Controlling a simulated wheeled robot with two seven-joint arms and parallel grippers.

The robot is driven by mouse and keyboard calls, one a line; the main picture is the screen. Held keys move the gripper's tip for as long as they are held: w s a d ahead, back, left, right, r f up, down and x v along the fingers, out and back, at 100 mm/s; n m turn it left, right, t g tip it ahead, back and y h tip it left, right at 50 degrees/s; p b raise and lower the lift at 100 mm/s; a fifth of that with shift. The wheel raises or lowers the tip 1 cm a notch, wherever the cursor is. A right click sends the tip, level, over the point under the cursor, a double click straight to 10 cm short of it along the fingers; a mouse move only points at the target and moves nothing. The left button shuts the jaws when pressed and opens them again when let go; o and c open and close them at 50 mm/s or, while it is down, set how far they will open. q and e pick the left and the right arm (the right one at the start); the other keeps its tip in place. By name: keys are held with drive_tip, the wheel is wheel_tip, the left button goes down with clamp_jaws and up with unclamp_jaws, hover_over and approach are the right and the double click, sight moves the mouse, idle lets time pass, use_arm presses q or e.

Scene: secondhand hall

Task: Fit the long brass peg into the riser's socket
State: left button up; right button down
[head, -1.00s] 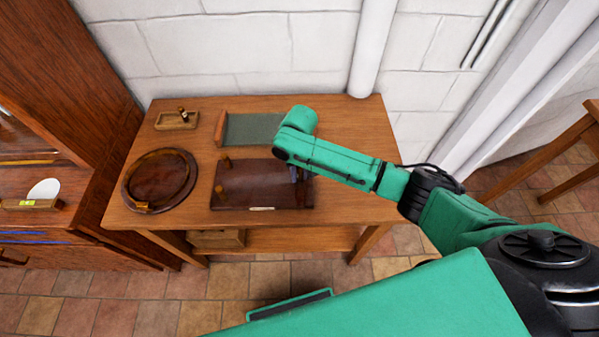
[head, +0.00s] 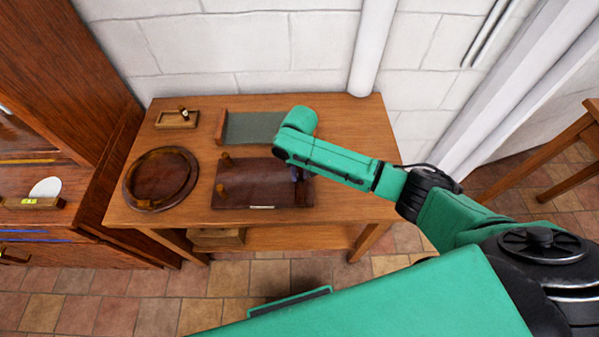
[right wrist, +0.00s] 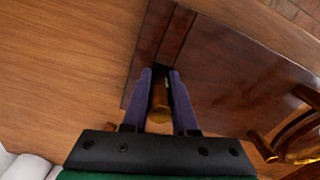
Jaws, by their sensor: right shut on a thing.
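The riser (head: 250,190) is a dark brown wooden block with a pale label on its front edge, on the wooden table. My right gripper (head: 299,174) is at the riser's right end, mostly hidden under my wrist in the head view. In the right wrist view its two purple fingers (right wrist: 160,76) are shut on the long brass peg (right wrist: 160,108). The peg's near end shows between the fingers. Its far end lies against the dark riser (right wrist: 235,75), and I cannot tell whether it is in the socket, which is hidden. My left gripper is out of view.
A round dark tray (head: 131,188) stands left of the riser. Behind are a green mat board (head: 250,127) with a wooden end and a small wooden holder (head: 162,121). A cabinet (head: 75,130) borders the left. The table's (head: 350,205) front right is clear.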

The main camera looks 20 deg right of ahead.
sight(300, 166)
drive_tip(key=shift+f, duration=0.3)
idle(0.4)
idle(0.4)
drive_tip(key=c, duration=0.6)
unclamp_jaws()
drive_tip(key=shift+r, duration=0.1)
wheel_tip(300, 166, up, 14)
drive_tip(key=shift+r+b, duration=0.2)
drive_tip(key=shift+b, duration=0.35)
drive_tip(key=shift+s, duration=0.1)
